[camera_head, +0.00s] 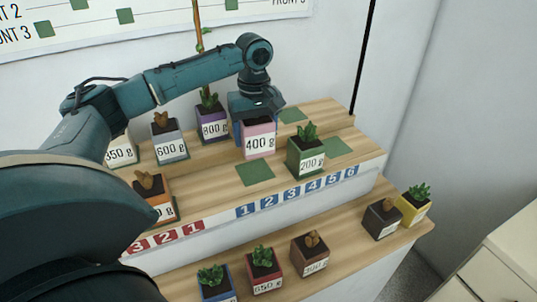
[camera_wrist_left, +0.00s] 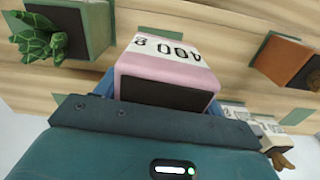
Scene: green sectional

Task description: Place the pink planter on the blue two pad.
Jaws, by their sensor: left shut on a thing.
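The pink planter (camera_head: 258,142) has a white 400 g label, and its dark top also shows in the wrist view (camera_wrist_left: 165,62). My left gripper (camera_head: 256,125) is shut on it from above. It is roughly upright over the upper wooden shelf; I cannot tell if its base touches. A row of blue number tiles runs along the front edge, with blue two (camera_head: 268,202) near the left end. A bare green pad (camera_head: 255,172) lies behind tiles one and two; I cannot tell which number it belongs to. My right gripper is not seen.
A green 200 g planter (camera_head: 306,157) stands close on the right. Bare pads lie behind it (camera_head: 292,115) and to its right (camera_head: 340,147). A purple 800 g planter (camera_head: 213,124) stands close on the left. Several planters line the lower step (camera_head: 345,262).

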